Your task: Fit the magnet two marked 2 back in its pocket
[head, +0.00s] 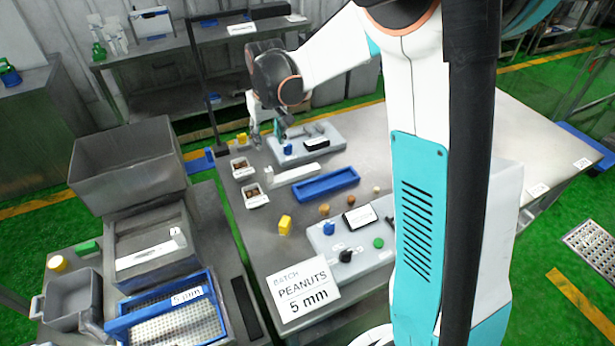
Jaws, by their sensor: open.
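My gripper (268,132) is open over the far left part of the steel table, near a grey panel with a blue knob. I see nothing between its fingers, though they are small and partly merge with the background. No mark 2 is readable, so I cannot tell which thing is magnet two. A pale bar with a raised block (310,170) lies on the table in front of the grey panel. A grey housing (150,237) at the left has a white bar on top and a small white tag that may read 1. I cannot make out an empty pocket.
A blue tray (326,184), two small sample boxes (252,195), a yellow block (285,225) and small knobs are on the table (385,160). A grey hopper (128,165) and blue-framed sieve (172,315) stand left. A batch sign (304,290) is in front.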

